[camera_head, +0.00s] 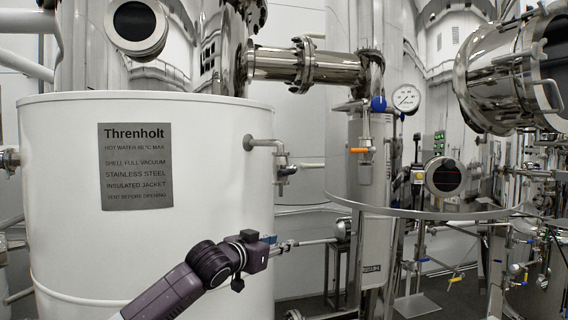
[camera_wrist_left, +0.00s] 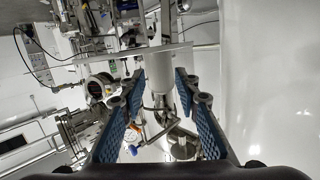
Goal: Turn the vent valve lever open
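An orange lever (camera_head: 361,150) lies level on a vertical steel pipe, below a blue round handle (camera_head: 378,104) and left of a pressure gauge (camera_head: 406,98). I cannot tell which is the vent valve. My left gripper (camera_head: 272,244) is low in front of the tank, apart from both valves. In the left wrist view its blue-padded fingers (camera_wrist_left: 157,96) are spread with nothing held. That view is upside down; the orange lever (camera_wrist_left: 135,127) shows small between the fingers. My right gripper is not in view.
The white Threnholt tank (camera_head: 220,225) stands close beside my left gripper. A flat round steel rim (camera_head: 430,214) juts out below the gauge, around the pipework. A large steel vessel (camera_head: 490,80) is at upper right. More pipes and valves crowd the right side.

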